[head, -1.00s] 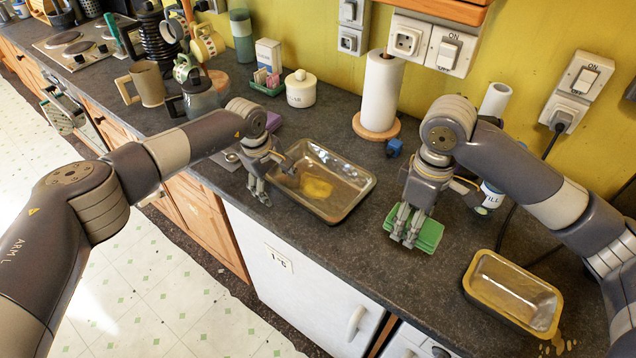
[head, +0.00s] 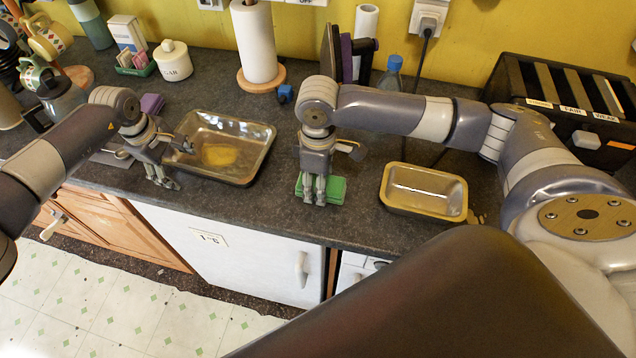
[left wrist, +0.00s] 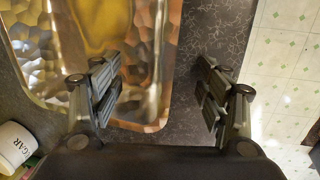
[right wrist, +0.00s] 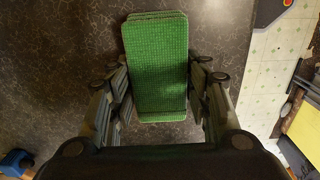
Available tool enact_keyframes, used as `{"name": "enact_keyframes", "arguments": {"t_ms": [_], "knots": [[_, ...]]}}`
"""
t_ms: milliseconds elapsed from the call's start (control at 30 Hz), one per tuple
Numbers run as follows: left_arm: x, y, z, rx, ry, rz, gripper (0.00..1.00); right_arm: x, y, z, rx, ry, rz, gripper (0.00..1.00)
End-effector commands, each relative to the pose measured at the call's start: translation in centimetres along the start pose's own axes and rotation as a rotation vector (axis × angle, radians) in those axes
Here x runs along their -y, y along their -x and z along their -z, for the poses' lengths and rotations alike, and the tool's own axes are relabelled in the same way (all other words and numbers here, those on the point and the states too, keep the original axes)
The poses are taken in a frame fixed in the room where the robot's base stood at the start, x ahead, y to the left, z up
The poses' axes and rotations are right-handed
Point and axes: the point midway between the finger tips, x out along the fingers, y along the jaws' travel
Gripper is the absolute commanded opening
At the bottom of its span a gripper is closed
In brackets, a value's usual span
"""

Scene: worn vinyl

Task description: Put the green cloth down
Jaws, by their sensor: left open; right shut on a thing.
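The green cloth (head: 335,190) is a folded, thick pad low over the grey counter, between the metal tray and the yellow-rimmed tin. I cannot tell if it touches the counter. My right gripper (head: 314,199) points down and is shut on it. In the right wrist view the cloth (right wrist: 157,65) lies between the fingers, its ribbed face showing. My left gripper (head: 166,184) is open and empty beside the tray's left front, near the counter's front edge. In the left wrist view its fingers are wide apart, with the tray's rim (left wrist: 140,122) near one of them.
The metal tray (head: 262,160) holds a yellow patch. The tin (head: 423,208) stands right of the cloth. Bare counter lies behind the cloth.

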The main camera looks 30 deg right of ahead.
Motion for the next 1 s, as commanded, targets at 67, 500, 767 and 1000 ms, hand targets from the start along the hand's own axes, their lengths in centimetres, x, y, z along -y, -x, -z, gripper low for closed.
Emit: {"name": "enact_keyframes", "arguments": {"t_ms": [67,500,767,1000], "knots": [[0.00,0.01,0.00,0.000,0.000,0.000,0.69,0.01,-0.65,-0.02,0.001,0.001,0.000,0.22],[0.00,0.01,0.00,0.000,0.000,0.000,0.69,0.01,-1.07,0.03,-0.001,0.001,0.000,0.54],[0.00,0.00,0.00,0.000,0.000,0.000,0.69,0.00,-1.05,0.01,-0.001,0.000,-0.001,0.65],[0.00,0.01,0.00,0.000,0.000,0.000,0.69,-0.07,-0.31,0.03,-0.002,0.000,-0.003,0.65]]}}
